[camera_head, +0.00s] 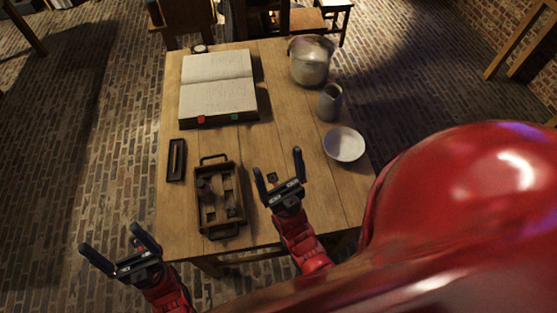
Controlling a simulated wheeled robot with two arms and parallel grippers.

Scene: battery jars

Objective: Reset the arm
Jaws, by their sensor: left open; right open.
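My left gripper (110,245) is open and empty. It shows at the lower left, off the table's front left corner, with brick floor behind it. My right gripper (278,170) is open with its fingers apart. It shows over the front part of the wooden table (275,130), to the right of a dark wooden tray (240,212). The tray has handles at both ends and holds a dark jar (204,188) and other small dark items.
An open book (218,84) lies at the back left, with a narrow dark box (176,160) in front of it. A metal pot (311,62), a grey pitcher (329,102) and a white bowl (344,144) stand along the right side. My red body hides the lower right.

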